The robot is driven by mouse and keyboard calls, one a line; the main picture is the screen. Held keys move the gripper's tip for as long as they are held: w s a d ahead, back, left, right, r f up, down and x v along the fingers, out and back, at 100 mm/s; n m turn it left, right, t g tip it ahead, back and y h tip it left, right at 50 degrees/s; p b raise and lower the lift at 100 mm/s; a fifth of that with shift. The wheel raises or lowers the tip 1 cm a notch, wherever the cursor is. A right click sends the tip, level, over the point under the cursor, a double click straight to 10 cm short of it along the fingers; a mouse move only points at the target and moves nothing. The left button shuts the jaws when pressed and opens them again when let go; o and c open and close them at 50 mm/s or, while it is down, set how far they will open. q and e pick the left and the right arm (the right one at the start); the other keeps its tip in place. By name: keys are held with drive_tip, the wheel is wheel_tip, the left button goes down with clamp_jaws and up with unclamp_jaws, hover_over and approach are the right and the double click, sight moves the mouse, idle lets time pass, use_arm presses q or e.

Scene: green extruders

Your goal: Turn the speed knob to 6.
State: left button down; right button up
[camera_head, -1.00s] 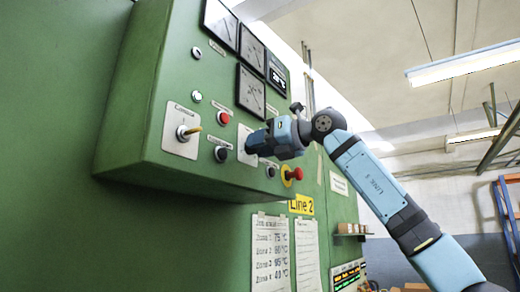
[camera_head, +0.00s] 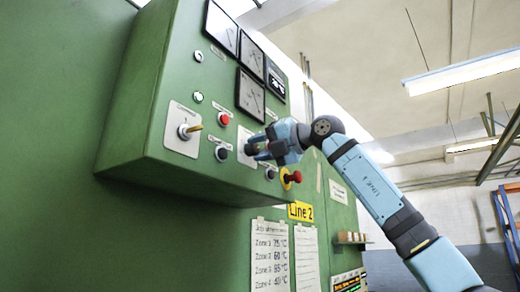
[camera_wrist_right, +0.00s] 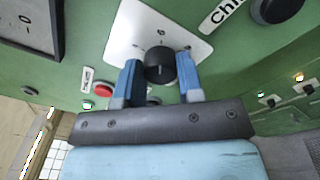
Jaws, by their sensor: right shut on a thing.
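My right gripper (camera_head: 253,148) is at the front of the green control panel, over a light plate (camera_head: 242,139). In the right wrist view, a dark round knob (camera_wrist_right: 160,67) with a pale pointer line sits on a white plate (camera_wrist_right: 133,28) with scale marks. The blue fingers of my right gripper (camera_wrist_right: 159,64) stand on either side of the knob and are shut on it. The scale numbers are too small to read, so I cannot tell the setting. In the head view my gripper hides the knob. My left gripper is not in view.
A selector with a yellow lever (camera_head: 189,131), a red button (camera_head: 224,118) and a black knob (camera_head: 221,153) lie left of the gripper. A red mushroom button (camera_head: 292,177) on yellow stands below right. Dial gauges (camera_head: 251,53) are above. Open room lies right.

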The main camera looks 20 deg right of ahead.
idle(0.4)
drive_tip(key=o, duration=0.9)
drive_tip(key=shift+s+d, duration=0.25)
drive_tip(key=shift+b+v, duration=1.4)
drive_tip(key=shift+v, duration=5.2)
